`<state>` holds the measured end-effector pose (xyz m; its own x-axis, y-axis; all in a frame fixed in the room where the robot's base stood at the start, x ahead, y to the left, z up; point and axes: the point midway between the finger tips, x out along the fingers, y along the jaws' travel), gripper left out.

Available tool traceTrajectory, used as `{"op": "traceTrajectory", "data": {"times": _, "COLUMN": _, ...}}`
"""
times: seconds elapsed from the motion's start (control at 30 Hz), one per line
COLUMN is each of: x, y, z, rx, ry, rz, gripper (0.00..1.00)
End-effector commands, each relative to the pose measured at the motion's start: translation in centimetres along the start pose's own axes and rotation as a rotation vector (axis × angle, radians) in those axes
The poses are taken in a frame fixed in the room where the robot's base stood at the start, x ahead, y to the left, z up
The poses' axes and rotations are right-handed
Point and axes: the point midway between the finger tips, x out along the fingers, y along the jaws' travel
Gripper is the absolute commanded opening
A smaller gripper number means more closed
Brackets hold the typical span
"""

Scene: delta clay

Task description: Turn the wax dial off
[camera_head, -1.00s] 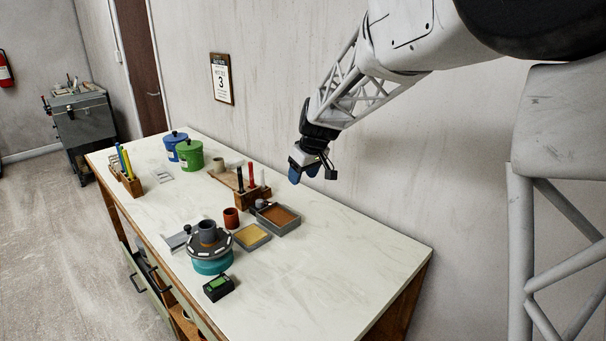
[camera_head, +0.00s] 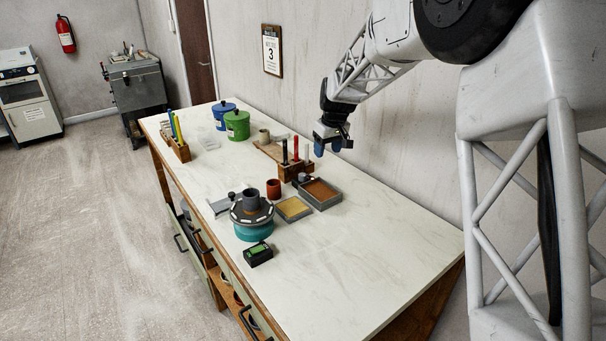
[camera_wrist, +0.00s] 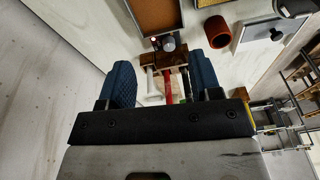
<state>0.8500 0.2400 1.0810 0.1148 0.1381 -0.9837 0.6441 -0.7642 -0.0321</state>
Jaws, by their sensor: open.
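I cannot make out a dial marked for wax in any view. A teal round device (camera_head: 254,231) with a grey marked disc on top stands near the table's front edge, with a dark grey cup (camera_head: 251,200) on it. A small black box with a green display (camera_head: 258,253) lies beside it. My gripper (camera_head: 328,146) hangs above the back of the table, close to the wooden tool block (camera_head: 291,170). In the wrist view, my gripper (camera_wrist: 163,80) has its two blue fingers apart, with the block and its red-handled tool (camera_wrist: 168,86) seen beyond.
Two shallow trays (camera_head: 293,210) and a red-brown cup (camera_head: 273,188) stand mid-table. Green (camera_head: 237,126) and blue lidded pots stand farther back. A white appliance (camera_head: 30,95) and a grey cabinet (camera_head: 137,90) stand across the room. The table's right part is clear.

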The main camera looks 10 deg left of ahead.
Motion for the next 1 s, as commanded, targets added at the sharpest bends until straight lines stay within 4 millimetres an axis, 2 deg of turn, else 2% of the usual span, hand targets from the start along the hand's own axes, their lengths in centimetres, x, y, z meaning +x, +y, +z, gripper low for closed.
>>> {"op": "traceTrajectory", "data": {"times": 0.03, "x": 0.9, "y": -0.1, "z": -1.2, "rx": 0.001, "ry": -0.015, "rz": 0.004, "gripper": 0.58}}
{"op": "traceTrajectory", "data": {"times": 0.2, "x": 3.6, "y": -0.2, "z": -4.4, "rx": 0.015, "ry": -0.065, "rz": 0.023, "gripper": 0.58}}
{"op": "traceTrajectory", "data": {"times": 0.5, "x": 8.3, "y": -0.8, "z": -9.4, "rx": 0.044, "ry": -0.144, "rz": 0.067, "gripper": 0.58}}
{"op": "traceTrajectory", "data": {"times": 0.7, "x": 10.0, "y": -1.1, "z": -11.2, "rx": 0.055, "ry": -0.171, "rz": 0.090, "gripper": 0.58}}
{"op": "traceTrajectory", "data": {"times": 1.0, "x": 10.5, "y": -1.2, "z": -11.6, "rx": 0.060, "ry": -0.179, "rz": 0.096, "gripper": 0.58}}
